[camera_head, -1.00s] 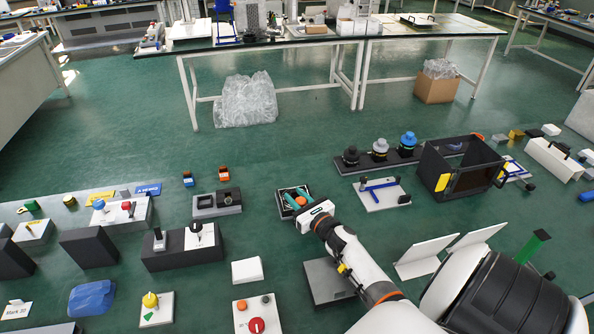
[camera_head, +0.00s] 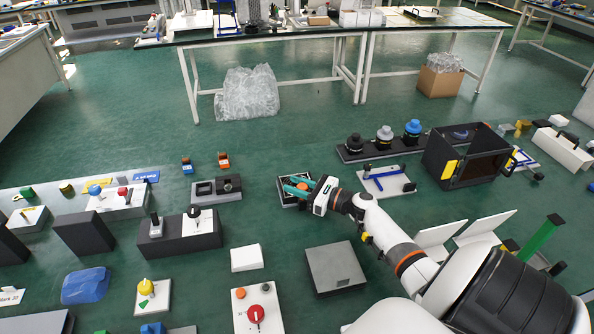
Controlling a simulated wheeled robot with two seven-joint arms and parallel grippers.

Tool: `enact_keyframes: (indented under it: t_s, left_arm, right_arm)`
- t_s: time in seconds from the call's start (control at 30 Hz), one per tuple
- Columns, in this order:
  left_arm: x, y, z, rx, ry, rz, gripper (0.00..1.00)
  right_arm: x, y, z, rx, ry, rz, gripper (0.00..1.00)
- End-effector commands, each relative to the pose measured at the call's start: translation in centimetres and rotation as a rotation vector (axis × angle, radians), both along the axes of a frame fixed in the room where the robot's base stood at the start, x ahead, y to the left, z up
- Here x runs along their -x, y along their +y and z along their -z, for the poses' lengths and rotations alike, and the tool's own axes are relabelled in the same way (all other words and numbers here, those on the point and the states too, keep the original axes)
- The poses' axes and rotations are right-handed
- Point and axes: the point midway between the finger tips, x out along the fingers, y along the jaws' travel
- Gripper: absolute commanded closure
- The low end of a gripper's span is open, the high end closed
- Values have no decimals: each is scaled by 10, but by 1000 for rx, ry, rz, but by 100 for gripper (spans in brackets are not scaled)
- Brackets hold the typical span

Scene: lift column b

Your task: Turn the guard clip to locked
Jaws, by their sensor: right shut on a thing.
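A small black-framed unit (camera_head: 284,200) lies on the green floor near the middle of the view. An orange piece (camera_head: 304,186), which seems to be the guard clip, shows between the fingers of my right gripper (camera_head: 297,186). The teal fingers come in from the right, low over the unit, and are shut on this piece. The fingers hide much of the unit, and I cannot read any locked mark or the clip's exact angle. My left gripper is not in view.
A grey flat box (camera_head: 335,268) lies just below my right arm. A grey block with dark sockets (camera_head: 216,190) is to the left. A dark open box (camera_head: 462,160) and a white plate with a blue handle (camera_head: 386,184) are to the right. Floor behind the unit is clear.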

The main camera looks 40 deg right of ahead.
Motion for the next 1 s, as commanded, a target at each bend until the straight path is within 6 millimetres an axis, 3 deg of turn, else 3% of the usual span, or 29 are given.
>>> enact_keyframes:
  t_s: [0.43, 0.47, 0.57, 1.0]
  left_arm:
    - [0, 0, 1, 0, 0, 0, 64]
    - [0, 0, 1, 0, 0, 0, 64]
    - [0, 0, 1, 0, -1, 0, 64]
    - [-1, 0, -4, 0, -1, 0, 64]
  right_arm:
    - [1, 0, 0, -1, 2, -12, 92]
    - [0, 0, 0, -1, 2, -12, 66]
    - [0, 0, 0, -1, 2, -12, 50]
    - [0, 0, -6, -1, -1, -12, 48]
